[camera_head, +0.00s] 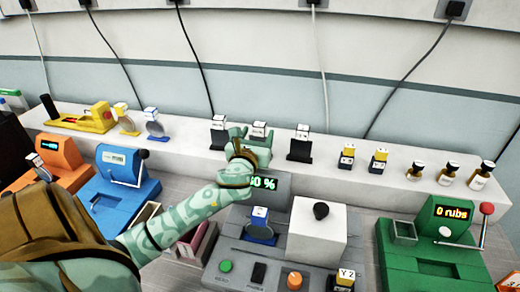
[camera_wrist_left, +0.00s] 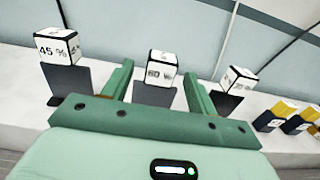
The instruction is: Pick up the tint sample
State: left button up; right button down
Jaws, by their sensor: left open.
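Three dark tint samples with white label cubes stand in a row on the white ledge. In the left wrist view the left sample (camera_wrist_left: 66,82) reads "45 %", the middle sample (camera_wrist_left: 153,95) seems to read "60 %", and the right sample (camera_wrist_left: 228,103) has a label I cannot read surely. My left gripper (camera_head: 250,138) is open, with its fingers on either side of the middle sample. In the left wrist view the gripper (camera_wrist_left: 157,72) shows a gap to it; I cannot tell whether they touch. In the head view the gripper hides most of that sample. My right gripper is not in view.
A grey console (camera_head: 225,255) with a partly covered "0 %" display stands before the ledge, with a white block (camera_head: 316,237) on it. A green machine (camera_head: 440,245) reads "0 rubs". Blue (camera_head: 115,200) and orange (camera_head: 60,155) machines stand left. Small bottles (camera_head: 447,172) line the ledge's right.

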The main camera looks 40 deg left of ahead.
pick_arm(q)
jog(key=b+x, duration=0.1)
jog(key=x, duration=0.4)
jog(key=shift+w+a, duration=0.2)
jog(key=shift+w, duration=0.15)
jog(key=shift+s, duration=0.1)
jog(key=shift+c, duration=0.4)
grip_shut()
jog(key=shift+r, duration=0.1)
